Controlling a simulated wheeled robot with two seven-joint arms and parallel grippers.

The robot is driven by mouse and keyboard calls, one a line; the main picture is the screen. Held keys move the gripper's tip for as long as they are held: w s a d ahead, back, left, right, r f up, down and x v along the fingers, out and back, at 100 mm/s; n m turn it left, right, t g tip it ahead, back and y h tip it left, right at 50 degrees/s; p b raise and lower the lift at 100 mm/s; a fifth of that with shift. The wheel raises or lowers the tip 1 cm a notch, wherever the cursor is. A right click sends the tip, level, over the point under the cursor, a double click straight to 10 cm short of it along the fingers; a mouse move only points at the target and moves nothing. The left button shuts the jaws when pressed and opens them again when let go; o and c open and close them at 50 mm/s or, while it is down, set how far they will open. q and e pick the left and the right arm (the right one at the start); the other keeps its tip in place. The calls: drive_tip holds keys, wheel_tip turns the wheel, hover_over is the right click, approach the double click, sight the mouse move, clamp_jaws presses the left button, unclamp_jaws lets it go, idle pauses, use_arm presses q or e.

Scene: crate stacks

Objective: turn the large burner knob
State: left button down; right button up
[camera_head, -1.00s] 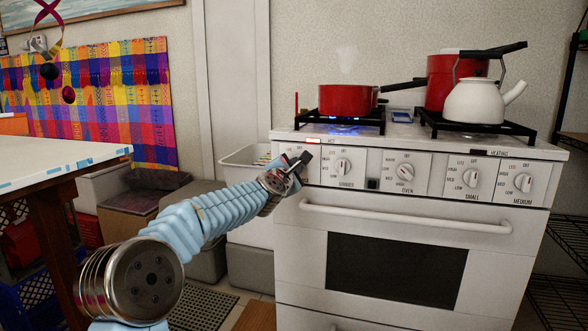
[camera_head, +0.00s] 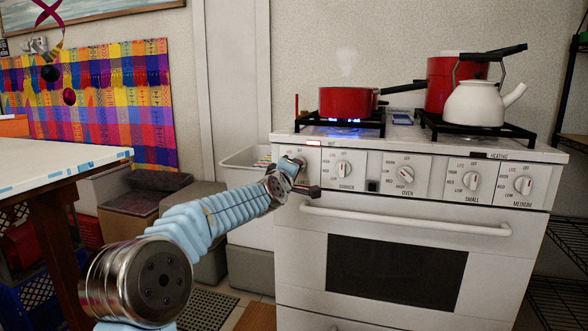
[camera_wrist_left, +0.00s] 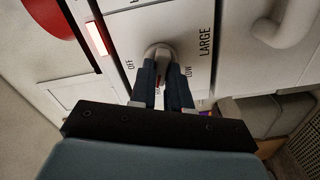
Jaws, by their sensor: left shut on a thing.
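The large burner knob (camera_wrist_left: 158,49) is a light grey dial on the panel marked OFF, LOW and LARGE in the left wrist view. My left gripper (camera_wrist_left: 161,66) has its two dark fingers on either side of it and is shut on it. In the head view the left gripper (camera_head: 300,175) is at the leftmost knob place of the white stove (camera_head: 410,214) and hides most of that knob. The knob's exact pointer angle is hard to read. My right gripper is not in view.
A red saucepan (camera_head: 346,101) sits on the left burner over a blue flame (camera_head: 344,119). A white kettle (camera_head: 474,103) and a red pot (camera_head: 441,83) stand at right. The oven handle (camera_head: 408,220) sticks out below the knobs. A white-topped table (camera_head: 55,165) is at left.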

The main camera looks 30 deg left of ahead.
use_arm(q)
drive_tip(key=shift+d+f+m+p, duration=0.1)
drive_tip(key=shift+m+p, duration=0.4)
drive_tip(key=shift+m, duration=2.9)
drive_tip(key=shift+d+f+m+p, duration=0.1)
drive_tip(key=shift+m+p, duration=0.4)
drive_tip(key=shift+m, duration=2.9)
drive_tip(key=c, duration=1.1)
unclamp_jaws()
drive_tip(key=shift+r, duration=0.1)
drive_tip(key=shift+a, duration=0.1)
drive_tip(key=shift+r, duration=0.1)
